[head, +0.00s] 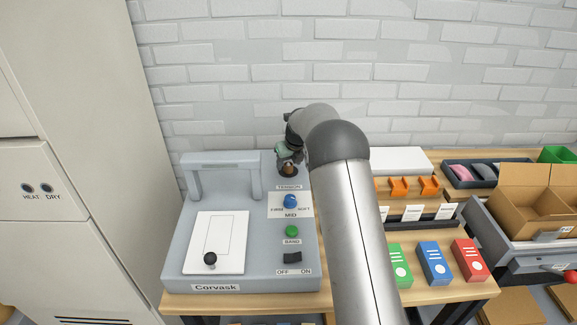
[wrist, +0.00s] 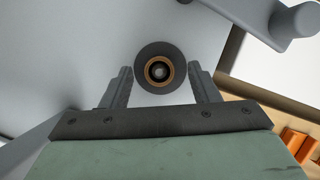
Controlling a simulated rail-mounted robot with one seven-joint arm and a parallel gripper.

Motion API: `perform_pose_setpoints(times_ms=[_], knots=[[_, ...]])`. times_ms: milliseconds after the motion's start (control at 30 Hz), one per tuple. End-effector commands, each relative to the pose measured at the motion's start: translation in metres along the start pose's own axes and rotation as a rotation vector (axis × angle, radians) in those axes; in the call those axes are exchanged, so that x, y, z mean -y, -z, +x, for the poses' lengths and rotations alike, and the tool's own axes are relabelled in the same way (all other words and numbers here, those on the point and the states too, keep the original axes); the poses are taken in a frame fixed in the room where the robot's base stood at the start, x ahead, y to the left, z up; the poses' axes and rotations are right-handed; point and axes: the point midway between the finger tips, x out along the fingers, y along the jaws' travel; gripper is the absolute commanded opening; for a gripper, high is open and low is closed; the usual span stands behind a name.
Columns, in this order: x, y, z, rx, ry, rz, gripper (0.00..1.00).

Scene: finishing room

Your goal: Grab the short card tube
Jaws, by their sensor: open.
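A brown ring (wrist: 160,84), likely the end of the short card tube, shows in the wrist view with a dark round centre. A dark grey disc surrounds it. In the head view a small brown and dark piece (head: 288,170) shows just under my gripper (head: 287,157), at the back of the grey Corvask machine (head: 268,270). My gripper is open, with one finger on each side of the disc in the wrist view (wrist: 160,75). The fingers seem close to the disc's edges; I cannot tell whether they touch it.
The machine has a blue knob (head: 291,201), a green button (head: 292,231) and a raised grey bracket (head: 222,165) left of my gripper. Orange holders (head: 399,186), coloured boxes (head: 434,263) and an open carton (head: 535,205) stand to the right. A brick wall is behind.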

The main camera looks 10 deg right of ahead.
Motion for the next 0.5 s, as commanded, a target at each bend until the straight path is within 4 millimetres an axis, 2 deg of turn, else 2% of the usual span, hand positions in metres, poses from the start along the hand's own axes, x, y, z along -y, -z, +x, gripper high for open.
perform_pose_setpoints(times_ms=[100,300,333,400,500], knots=[[-0.0002,0.0,0.0076,-0.001,0.0,0.0,0.55],[-0.0002,0.0001,0.0085,0.0,0.0,0.0,0.55],[-0.0002,0.0001,0.0084,0.0,0.0,0.0,0.5],[-0.0002,0.0001,0.0084,0.0,0.0,0.0,0.3],[-0.0002,0.0001,0.0083,0.0,0.0,0.0,0.08]])
